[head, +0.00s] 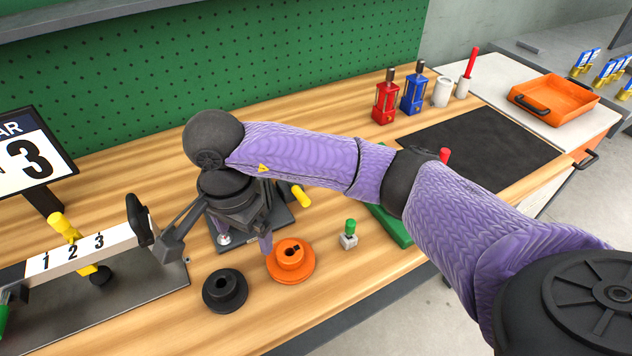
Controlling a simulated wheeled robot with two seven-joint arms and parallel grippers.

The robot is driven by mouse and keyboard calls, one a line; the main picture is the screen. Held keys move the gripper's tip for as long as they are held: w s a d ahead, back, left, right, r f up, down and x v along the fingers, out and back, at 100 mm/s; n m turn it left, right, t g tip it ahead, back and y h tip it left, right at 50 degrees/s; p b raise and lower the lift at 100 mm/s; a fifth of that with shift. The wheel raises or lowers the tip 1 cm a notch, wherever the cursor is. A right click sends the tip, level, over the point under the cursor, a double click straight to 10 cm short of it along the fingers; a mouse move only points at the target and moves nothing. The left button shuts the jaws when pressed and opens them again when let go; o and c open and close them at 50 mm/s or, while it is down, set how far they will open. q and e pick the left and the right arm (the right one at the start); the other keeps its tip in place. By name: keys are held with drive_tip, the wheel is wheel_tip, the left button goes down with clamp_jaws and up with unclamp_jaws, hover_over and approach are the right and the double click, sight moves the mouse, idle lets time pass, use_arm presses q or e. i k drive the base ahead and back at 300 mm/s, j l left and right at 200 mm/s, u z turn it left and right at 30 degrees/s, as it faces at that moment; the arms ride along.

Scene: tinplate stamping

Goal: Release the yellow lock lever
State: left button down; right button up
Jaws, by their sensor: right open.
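A yellow lever (63,228) stands up tilted at the white bar marked 1 2 3 (82,250), at the left. A second yellow piece (101,275) shows below the bar. Another yellow handle (301,196) sticks out to the right of the dark device behind my gripper. I cannot tell for sure which is the lock lever. My right gripper (217,250) is open and points down, between the bar's black end knob and the orange flanged ring. Its fingers are spread wide, with nothing seen held between them. It is apart from the upright yellow lever. My left gripper is out of view.
An orange flanged ring (291,260) and a black one (224,291) lie on the wooden bench. A small green-topped stamp (349,235) stands to their right. A 3 sign (30,155) stands at the left. The green pegboard (240,70) bounds the back.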

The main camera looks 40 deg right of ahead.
sight(303, 199)
drive_tip(key=z, duration=0.95)
